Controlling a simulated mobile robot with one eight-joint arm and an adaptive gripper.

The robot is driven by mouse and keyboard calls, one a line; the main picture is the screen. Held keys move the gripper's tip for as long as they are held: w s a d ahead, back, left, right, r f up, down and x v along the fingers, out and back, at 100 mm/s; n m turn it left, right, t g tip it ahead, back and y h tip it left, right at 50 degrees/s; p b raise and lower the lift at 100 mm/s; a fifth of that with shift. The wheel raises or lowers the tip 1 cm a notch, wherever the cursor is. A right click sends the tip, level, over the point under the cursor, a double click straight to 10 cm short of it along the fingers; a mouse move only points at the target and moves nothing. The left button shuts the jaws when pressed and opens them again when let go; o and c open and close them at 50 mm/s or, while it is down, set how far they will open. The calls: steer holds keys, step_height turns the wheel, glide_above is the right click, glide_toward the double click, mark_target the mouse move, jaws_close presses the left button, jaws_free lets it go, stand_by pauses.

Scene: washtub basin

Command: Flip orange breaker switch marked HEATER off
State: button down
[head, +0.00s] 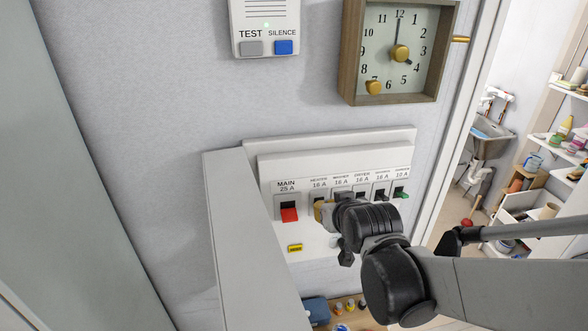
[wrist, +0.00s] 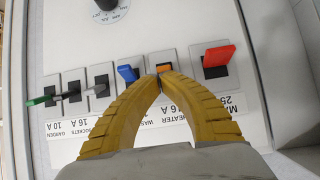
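The breaker panel (head: 345,150) is on the wall, with a row of switches under printed labels. The HEATER label (head: 319,184) stands just right of MAIN. The orange switch (wrist: 163,68) shows as a small orange patch just beyond my fingertips in the wrist view, which is upside down. My gripper (wrist: 161,77) has its yellow fingers brought together at the tips, in front of the orange switch's lower part; contact cannot be told. In the head view my gripper (head: 320,210) covers most of the HEATER switch. Its lever position is unclear.
The red MAIN switch (head: 289,215) and the blue switch (wrist: 127,73) flank the orange one closely. Grey, black and green (head: 401,193) switches continue along the row. The open white cover (head: 240,235) juts out at left. A clock (head: 400,50) and alarm box (head: 265,28) hang above.

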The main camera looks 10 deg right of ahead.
steer(key=shift+f+t+b, duration=0.2)
steer(key=shift+t+b, duration=0.1)
steer(key=shift+b, duration=0.1)
steer(key=shift+r, duration=0.15)
steer(key=shift+w+r, duration=0.3)
steer(key=shift+w, duration=0.35)
steer(key=shift+r, duration=0.1)
